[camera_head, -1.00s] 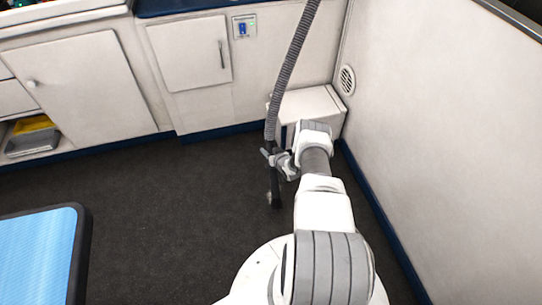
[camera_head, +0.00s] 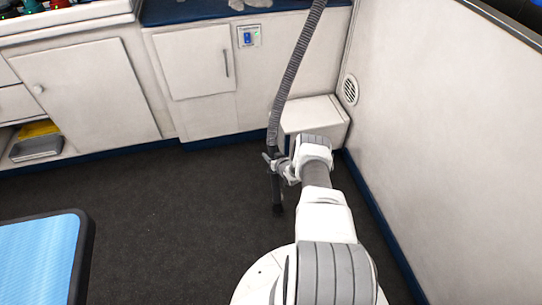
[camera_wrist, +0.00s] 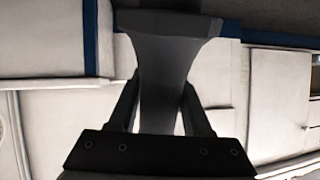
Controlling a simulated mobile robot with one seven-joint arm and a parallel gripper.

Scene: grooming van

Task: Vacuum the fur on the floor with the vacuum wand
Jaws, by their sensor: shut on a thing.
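The vacuum wand (camera_head: 275,188) is a dark, nearly upright tube with a grey ribbed hose (camera_head: 290,75) rising from its top. Its lower end is at or just above the dark floor (camera_head: 170,200); I cannot tell whether it touches. My gripper (camera_head: 272,160) is shut on the wand's upper part. In the wrist view, the dark wand (camera_wrist: 165,55) stands between my two fingers (camera_wrist: 160,105) and flares into a wide end. I cannot make out any fur on the floor.
A blue mat with a dark rim (camera_head: 82,262) lies at lower left. White cabinets (camera_head: 190,60) line the back. A white box (camera_head: 315,122) stands in the corner beside the right wall (camera_head: 440,130). The floor between mat and wand is clear.

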